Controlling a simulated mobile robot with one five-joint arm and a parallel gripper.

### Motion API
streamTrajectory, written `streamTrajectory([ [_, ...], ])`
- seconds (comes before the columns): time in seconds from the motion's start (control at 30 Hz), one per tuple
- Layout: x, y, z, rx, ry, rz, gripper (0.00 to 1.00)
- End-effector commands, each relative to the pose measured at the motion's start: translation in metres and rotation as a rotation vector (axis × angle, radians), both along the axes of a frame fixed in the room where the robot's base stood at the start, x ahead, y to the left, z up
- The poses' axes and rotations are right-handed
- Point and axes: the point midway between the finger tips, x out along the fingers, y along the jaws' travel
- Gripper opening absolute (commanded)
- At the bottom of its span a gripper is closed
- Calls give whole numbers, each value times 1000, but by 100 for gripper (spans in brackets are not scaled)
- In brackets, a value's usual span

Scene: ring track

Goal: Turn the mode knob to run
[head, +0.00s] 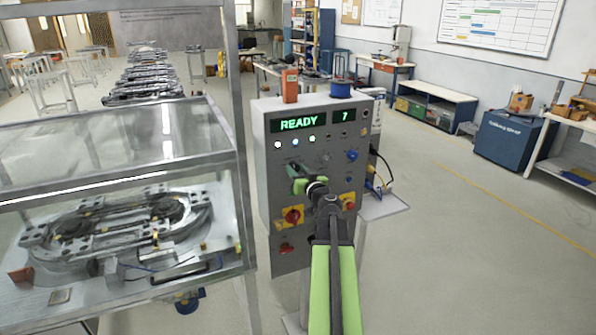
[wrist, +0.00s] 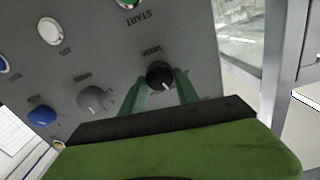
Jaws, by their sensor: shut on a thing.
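The mode knob (wrist: 160,73) is a black round knob on the grey control panel (head: 279,250), under a label that reads MODE upside down in the wrist view. My gripper (wrist: 161,84) has its two green fingers shut on the knob, one on each side. In the head view my gripper (head: 297,175) reaches the left part of the panel and hides the knob. The knob's pointer and position labels are too small or covered to tell its setting. The panel display (head: 299,122) reads READY, and a smaller display (head: 346,116) shows a 7.
Close by are a grey knob (wrist: 95,100), a blue knob (wrist: 41,115) and a green START button (wrist: 128,3). Red knobs (head: 292,215) on yellow plates sit lower on the panel. A glass-sided track case (head: 120,140) stands close on the left.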

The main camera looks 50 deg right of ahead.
Motion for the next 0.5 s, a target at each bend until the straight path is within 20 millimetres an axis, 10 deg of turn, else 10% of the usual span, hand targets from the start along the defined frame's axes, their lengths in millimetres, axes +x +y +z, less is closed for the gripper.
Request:
streamTrajectory([
  [0.5, -5, 3, -1, 220, -88, -8, 0],
])
